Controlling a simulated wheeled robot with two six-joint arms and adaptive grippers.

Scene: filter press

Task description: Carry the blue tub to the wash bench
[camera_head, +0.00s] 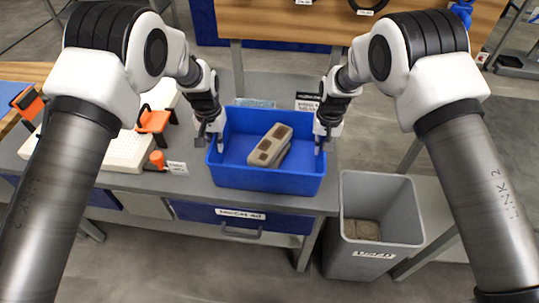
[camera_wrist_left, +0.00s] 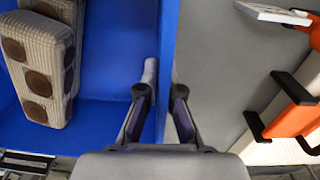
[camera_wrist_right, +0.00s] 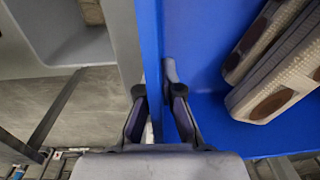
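The blue tub (camera_head: 262,181) is upright over the grey bench top, near its right end; I cannot tell whether it rests or hangs just above. Two tan-grey ribbed blocks with brown round patches (camera_head: 270,145) lie in it. My left gripper (camera_head: 212,140) has its fingers close on either side of the tub's left wall (camera_wrist_left: 168,40). My right gripper (camera_head: 322,140) straddles the right wall (camera_wrist_right: 150,40) the same way. I cannot tell which surface is the wash bench.
The grey bench (camera_head: 200,185) carries orange-handled tools (camera_head: 155,120) and a white perforated board (camera_head: 125,152) left of the tub. A grey bin (camera_head: 375,262) stands on the floor at front right. A wooden-topped table (camera_head: 290,28) stands at the back, with open floor between.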

